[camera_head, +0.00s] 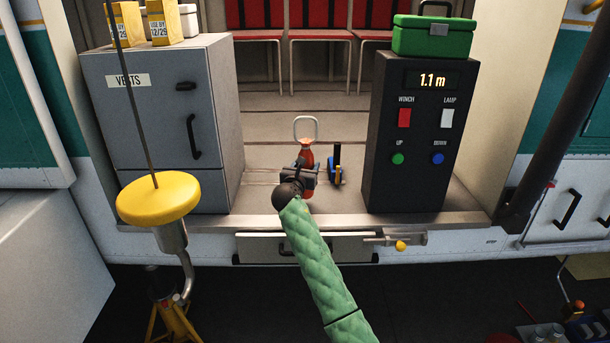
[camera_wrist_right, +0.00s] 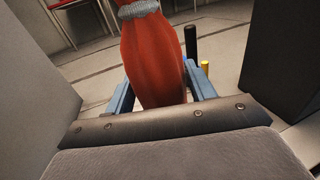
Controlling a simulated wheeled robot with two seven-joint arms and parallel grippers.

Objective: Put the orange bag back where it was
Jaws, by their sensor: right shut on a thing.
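The orange bag (camera_head: 307,157) shows in the head view in the open doorway, with a pale metal ring at its top. It looks upright. My right gripper (camera_head: 303,174) is in front of it and hides part of it. In the right wrist view the bag (camera_wrist_right: 152,60) fills the space between the blue fingers of my right gripper (camera_wrist_right: 158,88), which is shut on it. A grey band circles its neck there. I cannot tell whether its bottom touches the cabin floor. My left gripper is not in view.
A small blue, black and yellow object (camera_head: 337,165) stands just right of the bag. A grey cabinet (camera_head: 150,155) stands left, a black control box (camera_head: 420,150) right, reading 1.1 m. Red seats (camera_head: 320,45) are behind.

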